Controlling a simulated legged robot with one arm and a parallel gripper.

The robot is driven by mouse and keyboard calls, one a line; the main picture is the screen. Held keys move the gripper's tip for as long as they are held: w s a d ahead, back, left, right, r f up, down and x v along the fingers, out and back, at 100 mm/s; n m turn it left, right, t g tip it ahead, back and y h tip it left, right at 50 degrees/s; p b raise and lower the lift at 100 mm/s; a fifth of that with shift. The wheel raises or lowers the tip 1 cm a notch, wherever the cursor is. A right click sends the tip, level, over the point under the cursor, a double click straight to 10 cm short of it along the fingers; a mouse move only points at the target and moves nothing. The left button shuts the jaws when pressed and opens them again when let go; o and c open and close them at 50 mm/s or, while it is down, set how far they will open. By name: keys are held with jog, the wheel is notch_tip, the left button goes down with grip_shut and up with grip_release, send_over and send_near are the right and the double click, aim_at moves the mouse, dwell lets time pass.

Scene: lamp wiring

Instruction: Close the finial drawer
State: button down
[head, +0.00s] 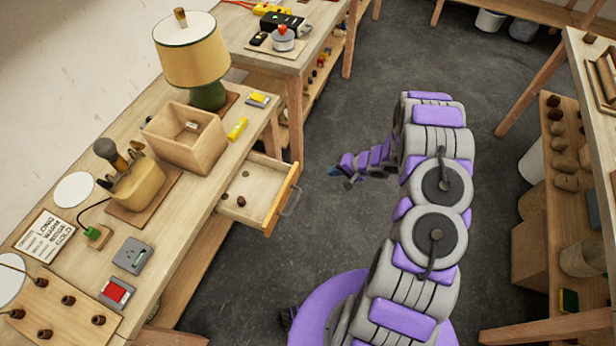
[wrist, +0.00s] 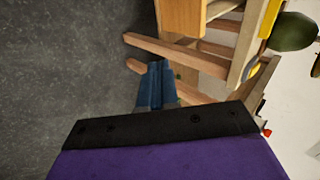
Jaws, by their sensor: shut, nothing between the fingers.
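The finial drawer (head: 262,186) is pulled out from under the workbench in the head view. It holds a few small brown pieces, and a grey handle (head: 291,200) is on its front. My gripper (head: 336,171) is to the right of the drawer front, apart from it, over the open floor. In the wrist view the blue fingers (wrist: 156,86) are together and empty. A wooden piece that seems to be the drawer front (wrist: 185,18) shows at the top of the wrist view.
The workbench (head: 190,205) bears a lamp (head: 194,60), an open wooden box (head: 185,137), a tool holder (head: 138,183) and switches. Its leg (head: 295,118) stands behind the drawer. A second bench (head: 283,63) is at the back. The dark floor (head: 345,112) right of the drawer is clear.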

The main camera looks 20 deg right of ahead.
jog(key=s+y, duration=0.1)
jog(key=b, duration=0.2)
send_near(296, 177)
jog(key=shift+x, duration=3.25)
